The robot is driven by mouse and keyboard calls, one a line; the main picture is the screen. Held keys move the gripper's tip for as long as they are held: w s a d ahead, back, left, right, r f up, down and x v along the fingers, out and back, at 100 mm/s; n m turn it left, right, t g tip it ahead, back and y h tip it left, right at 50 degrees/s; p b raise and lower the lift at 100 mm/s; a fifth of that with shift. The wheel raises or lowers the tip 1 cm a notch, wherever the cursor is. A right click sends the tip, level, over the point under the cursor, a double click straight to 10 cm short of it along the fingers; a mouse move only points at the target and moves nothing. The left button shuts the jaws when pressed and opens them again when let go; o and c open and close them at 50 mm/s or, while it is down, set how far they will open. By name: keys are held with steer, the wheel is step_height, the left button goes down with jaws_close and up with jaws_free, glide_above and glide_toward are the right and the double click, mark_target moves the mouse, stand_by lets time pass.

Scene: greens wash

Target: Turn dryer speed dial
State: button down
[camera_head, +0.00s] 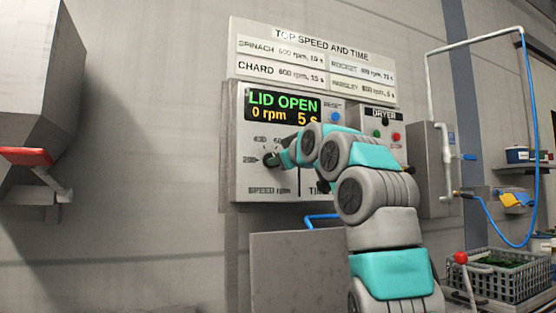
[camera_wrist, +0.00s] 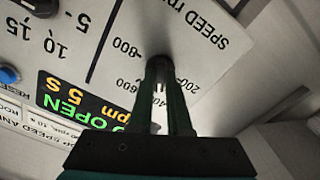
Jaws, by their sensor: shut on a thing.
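The speed dial (camera_head: 269,159) is a small dark knob on the grey control panel (camera_head: 236,185), above the label "SPEED rpm". It also shows in the wrist view (camera_wrist: 159,64), between the fingertips, with marks 200 to 800 around it. My gripper (camera_head: 277,158) is shut on the dial; its dark fingers also show in the wrist view (camera_wrist: 162,82). The fingers hide part of the dial, so I cannot tell its pointer's setting. The display (camera_head: 282,106) reads "LID OPEN", "0 rpm" and "5 s".
The time dial (camera_wrist: 40,5) and blue reset button (camera_wrist: 9,74) are close by. A dryer switch box (camera_head: 384,125) is right of the display. A sign (camera_head: 313,62) hangs above. A crate (camera_head: 507,281) of greens stands right.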

steer(key=shift+n, duration=0.3)
steer(key=c, duration=0.9)
jaws_free()
steer(key=shift+o, duration=0.2)
steer(key=b+v, duration=0.2)
steer(key=v, duration=0.5)
steer(key=shift+s+b, duration=0.3)
steer(key=shift+s, duration=0.05)
steer(key=shift+d, duration=0.1)
